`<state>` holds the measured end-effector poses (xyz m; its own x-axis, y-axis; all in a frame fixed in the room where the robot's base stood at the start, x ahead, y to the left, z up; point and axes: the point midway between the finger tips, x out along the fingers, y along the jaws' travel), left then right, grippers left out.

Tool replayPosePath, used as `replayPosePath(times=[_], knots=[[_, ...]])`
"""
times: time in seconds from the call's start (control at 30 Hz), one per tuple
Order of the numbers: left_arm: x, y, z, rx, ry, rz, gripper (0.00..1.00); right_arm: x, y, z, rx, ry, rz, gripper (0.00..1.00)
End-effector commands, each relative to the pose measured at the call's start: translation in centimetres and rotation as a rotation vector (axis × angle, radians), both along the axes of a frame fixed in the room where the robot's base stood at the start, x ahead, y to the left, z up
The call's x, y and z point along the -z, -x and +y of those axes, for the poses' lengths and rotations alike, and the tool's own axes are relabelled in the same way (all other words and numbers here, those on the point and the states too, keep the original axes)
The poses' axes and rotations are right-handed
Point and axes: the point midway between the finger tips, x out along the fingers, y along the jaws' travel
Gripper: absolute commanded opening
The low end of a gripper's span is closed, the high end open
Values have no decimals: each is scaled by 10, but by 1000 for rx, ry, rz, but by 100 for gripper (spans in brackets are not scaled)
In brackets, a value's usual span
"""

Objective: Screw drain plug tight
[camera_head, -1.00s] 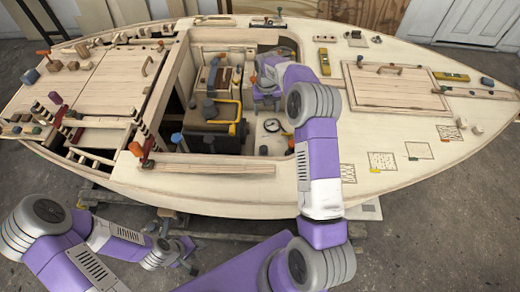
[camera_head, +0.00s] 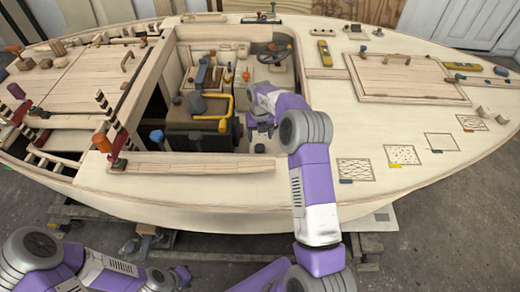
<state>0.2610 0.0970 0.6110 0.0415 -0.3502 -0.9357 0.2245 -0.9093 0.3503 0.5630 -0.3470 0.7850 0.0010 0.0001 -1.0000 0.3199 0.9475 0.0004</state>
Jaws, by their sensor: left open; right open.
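My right gripper (camera_head: 254,124) reaches down into the open cockpit well (camera_head: 288,78) of the plywood hull, right of the dark engine box. Its fingers are small and partly hidden by my wrist, and I see nothing held in them. My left gripper (camera_head: 182,276) is low at the bottom edge, outside the hull, open and partly cut off.
The engine box (camera_head: 195,115) with a yellow handle (camera_head: 226,110) stands left of my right gripper. A steering wheel (camera_head: 276,53) is behind it. The well's front coaming (camera_head: 190,165) is a raised edge. A hatch (camera_head: 408,78) lies on the right deck.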

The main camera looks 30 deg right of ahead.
Motion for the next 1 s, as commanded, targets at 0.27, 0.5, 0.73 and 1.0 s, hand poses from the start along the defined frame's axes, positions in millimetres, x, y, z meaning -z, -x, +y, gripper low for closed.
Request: replayPosePath(times=[0.27,0.5,0.73,1.0], knots=[[16,0,0,0,0,0,43,47,1,0,0,-1,3,71],[20,0,0,0,0,0,43,65,1,0,1,0,0,71],[20,0,0,0,0,0,43,65,1,0,1,0,0,71],[20,0,0,0,0,0,43,65,1,0,1,-1,0,34]])
